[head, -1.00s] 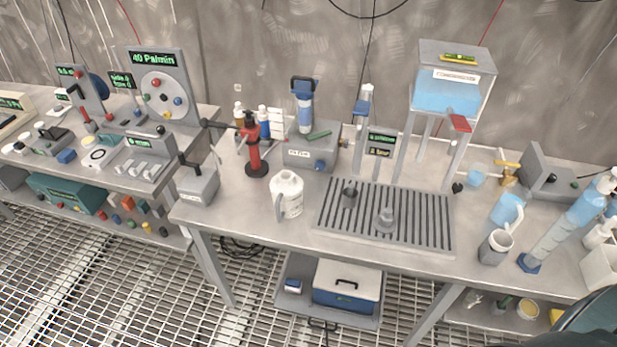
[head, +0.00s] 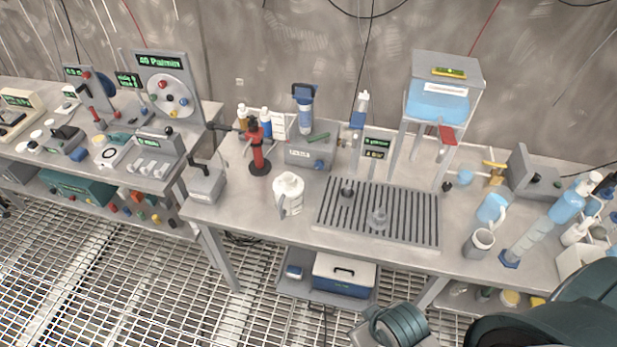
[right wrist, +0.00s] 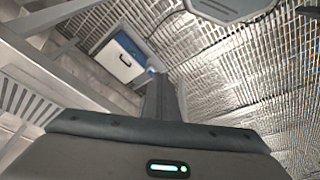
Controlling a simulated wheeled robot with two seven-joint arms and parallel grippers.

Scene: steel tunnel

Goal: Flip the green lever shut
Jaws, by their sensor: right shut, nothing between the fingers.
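My right gripper shows in the right wrist view (right wrist: 160,98) as a dark shut shape with nothing held. It points down past the bench toward the lower shelf and floor, well apart from the lever. The lever is not in the right wrist view. My left gripper is not in view.
A red stand (head: 257,150) and a white jug (head: 288,193) stand left and front of the box. A slotted drain tray (head: 410,216) lies to the right, below a raised water tank (head: 438,101). A blue and white cooler (head: 343,275) sits on the lower shelf.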

